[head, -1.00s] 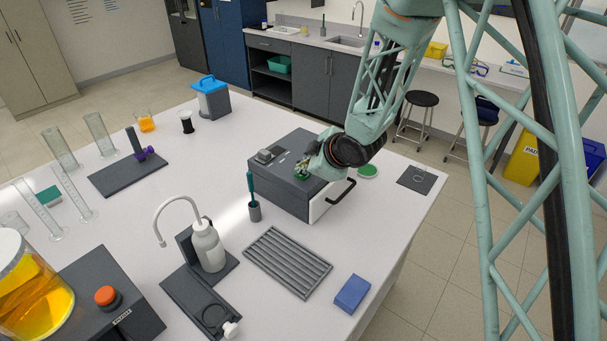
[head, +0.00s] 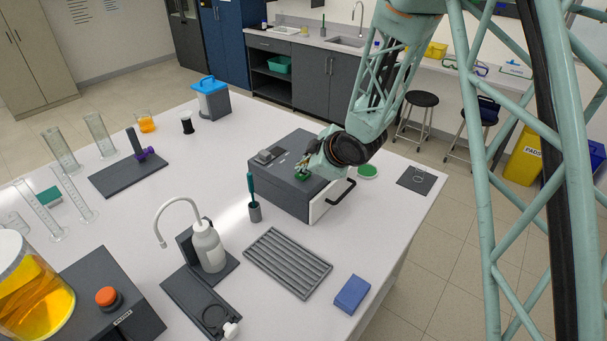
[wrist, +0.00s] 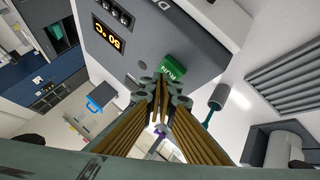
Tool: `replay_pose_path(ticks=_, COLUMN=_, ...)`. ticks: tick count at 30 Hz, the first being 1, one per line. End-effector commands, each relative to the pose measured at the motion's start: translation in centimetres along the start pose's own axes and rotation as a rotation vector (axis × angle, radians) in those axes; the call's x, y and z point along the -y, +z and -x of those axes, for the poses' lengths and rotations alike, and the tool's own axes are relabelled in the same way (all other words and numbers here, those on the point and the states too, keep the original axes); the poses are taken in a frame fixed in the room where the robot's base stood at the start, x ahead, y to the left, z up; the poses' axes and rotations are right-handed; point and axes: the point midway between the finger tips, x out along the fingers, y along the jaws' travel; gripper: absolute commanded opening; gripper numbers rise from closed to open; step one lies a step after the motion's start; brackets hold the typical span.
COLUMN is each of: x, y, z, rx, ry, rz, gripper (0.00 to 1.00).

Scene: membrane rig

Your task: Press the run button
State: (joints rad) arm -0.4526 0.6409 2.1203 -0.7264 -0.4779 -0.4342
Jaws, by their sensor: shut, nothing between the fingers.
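The green run button (wrist: 174,68), marked RUN, is on the face of a dark grey box-shaped unit (wrist: 150,35) with an amber display.
A brush in a holder (head: 254,200), a wash bottle (head: 208,245), a ribbed grey rack (head: 287,262) and a blue block (head: 352,294) stand in front of the unit. A handle (head: 343,191) sticks out at the unit's right side.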

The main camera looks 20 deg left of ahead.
Motion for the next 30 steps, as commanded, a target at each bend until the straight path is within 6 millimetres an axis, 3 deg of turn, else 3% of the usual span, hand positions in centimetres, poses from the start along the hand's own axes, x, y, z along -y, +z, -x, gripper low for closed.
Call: replay_pose_path(ticks=30, x=-2.9, y=-2.9, z=4.0, rx=0.000, ry=0.001, rz=0.001, gripper=0.00)
